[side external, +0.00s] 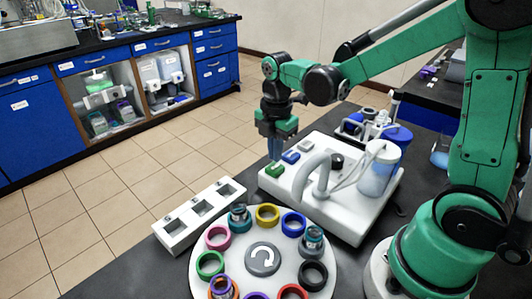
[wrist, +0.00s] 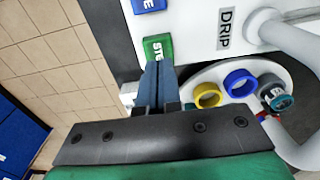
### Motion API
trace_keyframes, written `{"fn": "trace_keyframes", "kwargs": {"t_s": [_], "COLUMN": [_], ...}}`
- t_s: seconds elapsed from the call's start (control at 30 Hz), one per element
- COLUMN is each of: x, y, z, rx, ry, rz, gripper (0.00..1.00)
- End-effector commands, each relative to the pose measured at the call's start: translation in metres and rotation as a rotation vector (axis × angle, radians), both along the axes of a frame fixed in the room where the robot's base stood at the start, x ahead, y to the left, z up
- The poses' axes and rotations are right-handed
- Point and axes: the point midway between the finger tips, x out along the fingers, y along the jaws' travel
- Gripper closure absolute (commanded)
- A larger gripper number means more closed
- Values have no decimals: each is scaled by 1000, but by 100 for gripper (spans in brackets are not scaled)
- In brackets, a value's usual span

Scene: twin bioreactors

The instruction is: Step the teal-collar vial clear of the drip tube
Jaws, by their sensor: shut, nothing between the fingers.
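My gripper (side external: 275,159) is shut and empty, pointing down at the green button (side external: 274,171) on the white machine. In the wrist view the closed fingertips (wrist: 158,64) overlap the near edge of the green button (wrist: 157,47), whose label is partly hidden; I cannot tell if they touch. A vial in a teal-looking collar (wrist: 281,102) stands in the carousel beside the blue collar. In the side view a vial (side external: 312,238) stands there, near the white arched drip tube (side external: 310,172).
The white carousel (side external: 225,256) carries several coloured collars and a curved-arrow hub (side external: 262,259). A blue button (side external: 291,156) and a grey one (side external: 306,144) sit beside the green button. A white rack with square wells (side external: 175,233) lies left. A clear vessel (side external: 380,168) stands right.

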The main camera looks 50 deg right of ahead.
Motion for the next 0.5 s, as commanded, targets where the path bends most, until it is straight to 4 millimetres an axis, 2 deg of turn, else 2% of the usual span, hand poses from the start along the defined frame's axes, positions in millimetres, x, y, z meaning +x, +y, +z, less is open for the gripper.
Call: {"fn": "trace_keyframes", "kwargs": {"t_s": [0.2, 0.5], "x": [0, 0], "y": [0, 0], "z": [-17, -19], "rx": [0, 0], "ry": [0, 0], "rz": [0, 0], "gripper": [100, 100]}}
